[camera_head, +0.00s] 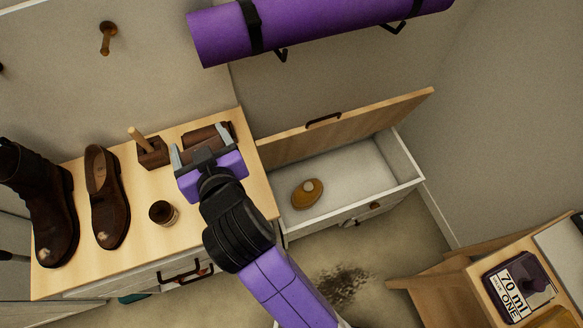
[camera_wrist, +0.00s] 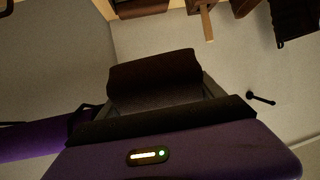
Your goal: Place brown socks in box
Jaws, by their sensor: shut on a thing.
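The brown socks (camera_head: 203,138) are a dark brown rolled bundle between the fingers of my gripper (camera_head: 202,142), over the back right of the wooden cabinet top. In the wrist view my gripper (camera_wrist: 155,98) is shut on the socks (camera_wrist: 153,75), which fill the space between the fingers. The wall lies behind them in that view. I cannot tell for sure which container is the task's box.
The cabinet top (camera_head: 190,200) holds a tall boot (camera_head: 40,205), a shoe (camera_head: 107,200), a small jar (camera_head: 163,213) and a wooden block with a handle (camera_head: 151,150). A purple rolled mat (camera_head: 310,25) hangs on the wall. Most of the drawer is free.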

